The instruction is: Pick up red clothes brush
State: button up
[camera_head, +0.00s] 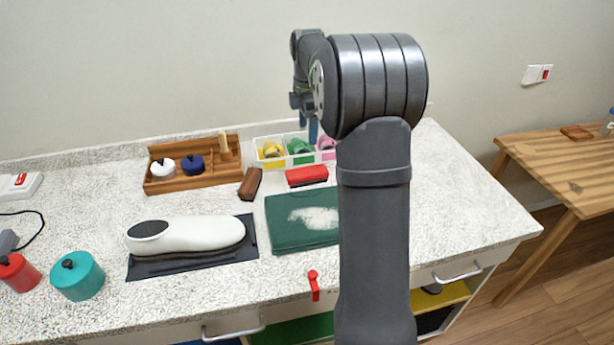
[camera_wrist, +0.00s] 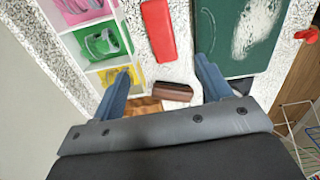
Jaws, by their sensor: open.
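The red clothes brush (camera_head: 306,176) lies on the speckled counter, between the white divided tray and the green mat. It also shows in the wrist view (camera_wrist: 158,30), at the top middle. My gripper (camera_head: 308,126) is above the counter near the white tray, partly hidden behind my arm in the head view. In the wrist view my gripper (camera_wrist: 163,68) has its two blue fingers spread, with nothing between them. The red brush lies ahead of the fingertips, apart from them.
A brown brush (camera_head: 250,183) lies left of the red one. The white tray (camera_head: 256,154) holds yellow, green and pink items. A green mat (camera_head: 290,240) with white powder lies in front. A wooden caddy (camera_head: 200,183) and a white shoe (camera_head: 190,235) stand to the left.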

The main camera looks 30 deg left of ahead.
send_over(307, 171)
jog(key=f, duration=1)
jog(key=shift+w, duration=0.2)
jog(key=f, duration=0.5)
jog(key=shift+s+f, duration=0.1)
jog(key=shift+s, duration=0.1)
jog(key=c, duration=1.1)
jog(key=shift+r, duration=0.4)
notch_tip(307, 171, up, 4)
jog(key=shift+f, duration=0.2)
jog(key=w+d+r, duration=0.1)
jog(key=d+r, duration=0.5)
jog(key=d, duration=0.5)
jog(key=shift+w+d+r, duration=0.3)
